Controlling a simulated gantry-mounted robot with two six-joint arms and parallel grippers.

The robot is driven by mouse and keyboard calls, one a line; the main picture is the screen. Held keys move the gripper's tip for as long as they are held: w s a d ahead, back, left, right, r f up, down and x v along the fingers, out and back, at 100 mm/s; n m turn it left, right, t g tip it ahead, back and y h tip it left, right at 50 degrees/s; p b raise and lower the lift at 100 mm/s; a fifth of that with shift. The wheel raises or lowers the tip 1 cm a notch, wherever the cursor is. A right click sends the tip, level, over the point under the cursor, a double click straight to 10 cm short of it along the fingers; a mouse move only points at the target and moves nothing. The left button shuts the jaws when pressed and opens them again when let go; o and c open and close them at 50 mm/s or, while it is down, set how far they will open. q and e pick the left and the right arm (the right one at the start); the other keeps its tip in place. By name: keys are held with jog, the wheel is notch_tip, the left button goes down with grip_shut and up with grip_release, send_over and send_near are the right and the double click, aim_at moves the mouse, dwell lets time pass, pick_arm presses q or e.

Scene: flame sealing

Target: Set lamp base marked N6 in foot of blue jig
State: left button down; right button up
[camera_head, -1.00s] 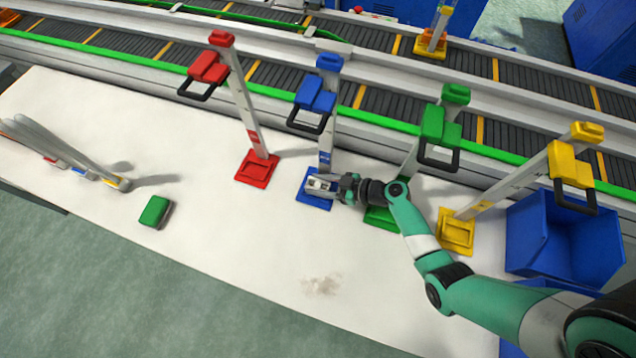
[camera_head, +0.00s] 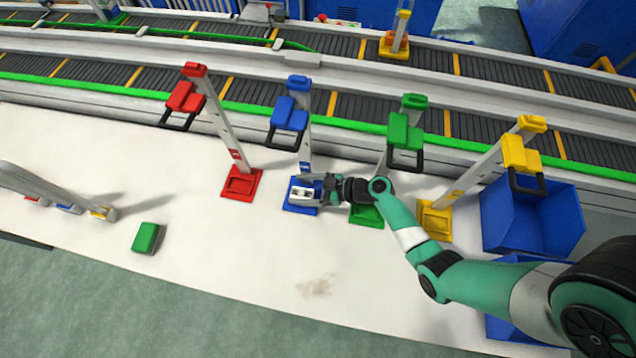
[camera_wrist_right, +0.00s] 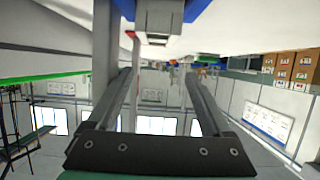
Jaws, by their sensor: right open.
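The blue jig (camera_head: 290,115) stands upright, its blue foot (camera_head: 291,209) flat on the white table. A pale grey block, seemingly the lamp base (camera_head: 300,196), lies at this foot; no N6 marking is legible. My right gripper (camera_head: 321,194) is beside the block's right side, with its fingers open. In the right wrist view, the open fingers (camera_wrist_right: 158,85) point towards the grey block (camera_wrist_right: 160,18), with part of the blue foot (camera_wrist_right: 205,8) at the top edge. Whether the fingers still touch the block is unclear. My left gripper is not in view.
The red jig (camera_head: 239,184) stands to the left; the green jig (camera_head: 404,140) and yellow jig (camera_head: 521,153) stand to the right. Blue bins (camera_head: 530,218) stand right. The front middle table is clear.

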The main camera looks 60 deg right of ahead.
pick_arm(q)
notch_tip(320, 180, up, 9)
jog(key=p, duration=0.7)
pick_arm(e)
jog(key=s+a+r, duration=0.7)
jog(key=s+r, duration=0.1)
jog(key=s, duration=0.3)
jog(key=shift+s+r, duration=0.2)
jog(key=shift+r, duration=0.2)
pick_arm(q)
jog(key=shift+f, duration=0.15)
